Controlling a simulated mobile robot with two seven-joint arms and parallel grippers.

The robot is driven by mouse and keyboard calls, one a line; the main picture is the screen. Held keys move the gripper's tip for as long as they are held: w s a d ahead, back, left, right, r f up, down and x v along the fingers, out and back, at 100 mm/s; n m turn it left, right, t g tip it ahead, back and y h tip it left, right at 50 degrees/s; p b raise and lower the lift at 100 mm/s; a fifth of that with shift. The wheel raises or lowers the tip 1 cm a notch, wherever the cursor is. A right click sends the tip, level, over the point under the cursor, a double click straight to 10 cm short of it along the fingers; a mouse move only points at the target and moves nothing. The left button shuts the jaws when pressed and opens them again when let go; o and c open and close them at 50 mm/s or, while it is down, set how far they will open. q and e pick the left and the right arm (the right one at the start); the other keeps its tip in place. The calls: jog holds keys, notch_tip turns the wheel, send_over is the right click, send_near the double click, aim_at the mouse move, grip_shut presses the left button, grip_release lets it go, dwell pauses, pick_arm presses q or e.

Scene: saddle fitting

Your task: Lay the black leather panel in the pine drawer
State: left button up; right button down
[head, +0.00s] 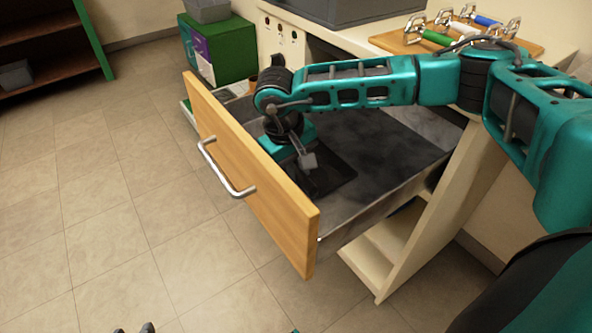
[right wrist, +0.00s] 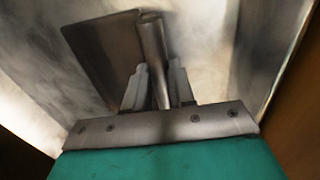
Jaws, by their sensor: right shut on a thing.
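The pine drawer (head: 262,190) is pulled out, with a metal handle on its front and a grey inner floor. The black leather panel (head: 328,180) is low inside it, near the front, partly hidden by my right arm. My right gripper (head: 306,158) is inside the drawer, shut on the panel. In the right wrist view the fingers (right wrist: 153,88) pinch a raised, rolled-looking part, and the dark flat panel (right wrist: 108,52) spreads to the left. I cannot tell whether the panel lies fully on the drawer floor. Two dark tips of my left gripper (head: 134,329) show apart at the bottom edge.
A wooden board (head: 400,42) with colored-handled clamps lies on the white bench top. A grey bin (head: 345,10) stands beside it. A green box (head: 232,50) is behind the drawer. A shelf (head: 50,45) stands at the far left. The tiled floor before the drawer is clear.

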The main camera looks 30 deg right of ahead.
pick_arm(q)
jog(key=shift+r, duration=0.15)
pick_arm(e)
jog(key=c, duration=1)
grip_release()
jog(key=shift+o, duration=0.2)
jog(key=shift+r, duration=0.3)
pick_arm(q)
jog(key=a+r+p, duration=0.1)
jog(key=p, duration=0.2)
jog(key=shift+s+r, duration=0.1)
jog(key=shift+r, duration=0.1)
pick_arm(e)
notch_tip(320, 180, up, 11)
jog(key=a, duration=0.2)
jog(key=shift+a+r, duration=0.15)
jog(key=shift+s, duration=0.1)
